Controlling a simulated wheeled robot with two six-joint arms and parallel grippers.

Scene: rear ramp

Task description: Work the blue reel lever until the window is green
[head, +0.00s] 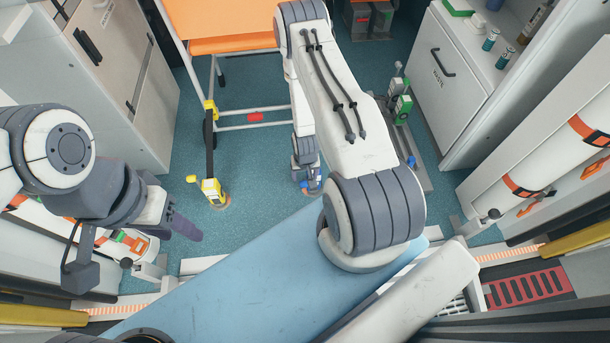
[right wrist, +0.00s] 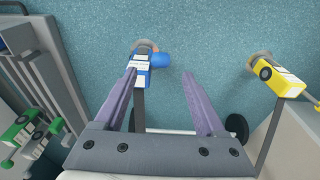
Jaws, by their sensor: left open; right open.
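The blue reel (right wrist: 142,76) is on the floor at the top centre of the right wrist view, with white labels and a dark strap running from it. A blue knob-like part (right wrist: 161,59), perhaps its lever, sticks out on its right side. In the head view the blue reel (head: 311,187) is small and partly hidden by my right arm. My right gripper (right wrist: 160,74) is open and empty; its left fingertip overlaps the reel's edge in the picture, and contact cannot be told. I cannot make out the window's colour. My left gripper (head: 180,222) is open and empty, far left of the reel.
A yellow reel (head: 212,190) with a strap stands left of the blue one. Green reels (head: 402,107) sit by a grey rail on the right. An orange-topped stretcher (head: 226,46) stands behind. Cabinets flank both sides. Blue floor lies open between the reels.

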